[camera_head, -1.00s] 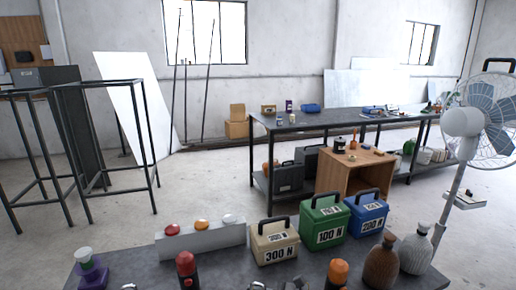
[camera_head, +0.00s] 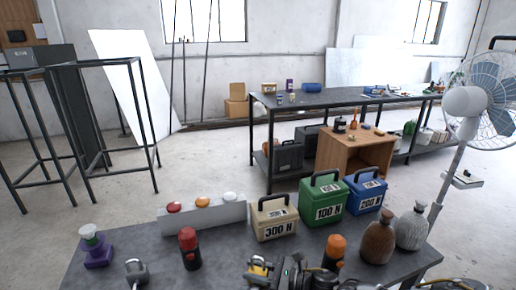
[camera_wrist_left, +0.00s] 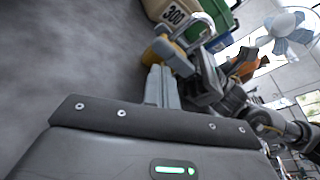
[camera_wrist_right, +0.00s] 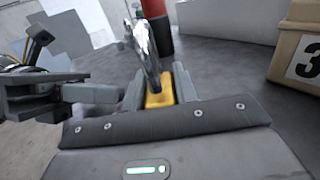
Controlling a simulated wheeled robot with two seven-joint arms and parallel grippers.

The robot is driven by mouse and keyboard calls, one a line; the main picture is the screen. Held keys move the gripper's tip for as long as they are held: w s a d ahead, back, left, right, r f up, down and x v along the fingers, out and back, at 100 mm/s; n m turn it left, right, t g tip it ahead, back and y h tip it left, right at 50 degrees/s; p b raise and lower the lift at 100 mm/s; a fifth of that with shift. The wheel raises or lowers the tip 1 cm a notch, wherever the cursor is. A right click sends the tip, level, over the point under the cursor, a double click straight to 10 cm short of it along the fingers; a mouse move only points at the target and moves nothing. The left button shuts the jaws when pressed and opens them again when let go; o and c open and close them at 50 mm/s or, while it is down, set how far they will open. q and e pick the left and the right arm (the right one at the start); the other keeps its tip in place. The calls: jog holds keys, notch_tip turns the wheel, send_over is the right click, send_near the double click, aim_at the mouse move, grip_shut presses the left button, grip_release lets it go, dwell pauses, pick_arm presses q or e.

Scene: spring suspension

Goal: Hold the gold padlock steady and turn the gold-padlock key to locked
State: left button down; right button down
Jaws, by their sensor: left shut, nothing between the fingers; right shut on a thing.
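The gold padlock (camera_head: 258,271) is at the front of the grey table in the head view, its silver shackle upward. My right gripper (camera_head: 277,274) is shut on its body. In the right wrist view the yellow body (camera_wrist_right: 157,100) sits between the fingers, with the shackle rising beyond. My left gripper (camera_wrist_left: 160,78) is shut and empty, its tips close to the gold padlock (camera_wrist_left: 167,50) in the left wrist view. Whether they touch it, I cannot tell. The left fingers also show at the left of the right wrist view (camera_wrist_right: 95,93). I cannot make out the key.
A grey padlock (camera_head: 136,271) stands to the left, with a red-topped black cylinder (camera_head: 189,249) between. An orange-topped cylinder (camera_head: 335,250) stands right of my right gripper. Beige (camera_head: 273,220), green (camera_head: 323,203) and blue (camera_head: 366,195) weight boxes stand behind.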

pick_arm(q)
jog(key=shift+a+r, duration=0.1)
dwell(0.4)
jog(key=shift+a+r, duration=0.15)
jog(key=shift+s+d+f+v, duration=0.1)
jog(key=shift+f+v, duration=0.1)
jog(key=shift+v, duration=0.75)
jog(key=shift+s+d+f+v, duration=0.1)
jog(key=shift+f+v, duration=0.1)
jog(key=shift+v, duration=0.8)
jog(key=shift+s+d+f+v, duration=0.1)
jog(key=shift+f+v, duration=0.1)
jog(key=shift+v, duration=0.75)
jog(key=shift+w, duration=0.1)
jog(key=shift+s+d+r, duration=0.35)
jog(key=shift+d+r, duration=0.1)
jog(key=shift+r, duration=0.05)
jog(key=shift+s+d+r, duration=0.3)
jog(key=shift+s+d, duration=0.05)
jog(key=shift+s, duration=0.05)
jog(key=shift+w+d, duration=0.3)
jog(key=shift+w, duration=0.8)
jog(key=shift+w+d, duration=0.3)
jog(key=shift+w, duration=0.85)
jog(key=shift+w+d, duration=0.3)
jog(key=shift+w, duration=0.8)
jog(key=shift+f, duration=0.65)
